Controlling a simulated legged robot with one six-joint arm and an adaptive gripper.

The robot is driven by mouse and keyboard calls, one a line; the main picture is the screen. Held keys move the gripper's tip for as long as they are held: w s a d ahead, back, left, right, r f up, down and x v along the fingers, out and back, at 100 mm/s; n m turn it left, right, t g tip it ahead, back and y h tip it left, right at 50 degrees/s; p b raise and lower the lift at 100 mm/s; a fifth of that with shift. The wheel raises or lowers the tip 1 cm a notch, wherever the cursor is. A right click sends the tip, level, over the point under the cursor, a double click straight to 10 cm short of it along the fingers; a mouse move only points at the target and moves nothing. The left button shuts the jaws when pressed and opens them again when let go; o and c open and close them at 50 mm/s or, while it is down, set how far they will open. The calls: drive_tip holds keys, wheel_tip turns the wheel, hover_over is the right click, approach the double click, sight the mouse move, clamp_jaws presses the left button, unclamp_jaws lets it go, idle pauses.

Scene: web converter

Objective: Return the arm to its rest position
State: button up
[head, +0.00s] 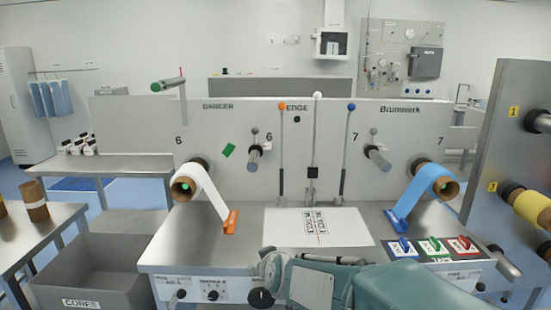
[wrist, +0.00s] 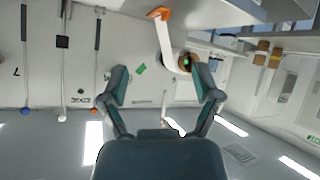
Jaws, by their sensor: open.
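In the wrist view my gripper (wrist: 160,90) is open, its two dark teal fingers spread apart with nothing between them. That view appears upside down, with the ceiling lights at the bottom. In the head view my grey and teal arm (head: 390,287) lies low across the front of the machine (head: 190,247). My gripper's fingertips cannot be made out in the head view.
White web (head: 207,190) runs from the left roll to an orange clamp (head: 231,222). Blue web (head: 414,195) hangs at right. A printed sheet (head: 318,227) lies on the table. A grey cores bin (head: 95,280) stands left; a panel with yellow rolls (head: 530,207) stands right.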

drive_tip(key=s+d+m+g+h, duration=0.1)
drive_tip(key=s+d+m, duration=0.1)
drive_tip(key=s+d, duration=0.4)
drive_tip(key=s+d+r+m+g+h, duration=0.1)
drive_tip(key=s+d, duration=0.5)
drive_tip(key=s, duration=0.6)
drive_tip(key=s+d+r+m+g+h, duration=0.1)
drive_tip(key=s+d+m+g, duration=0.2)
drive_tip(key=s, duration=0.6)
drive_tip(key=d, duration=0.2)
drive_tip(key=shift+s+d+r+m+h, duration=0.2)
drive_tip(key=shift+d+m+h, duration=0.1)
drive_tip(key=shift+d+h, duration=0.1)
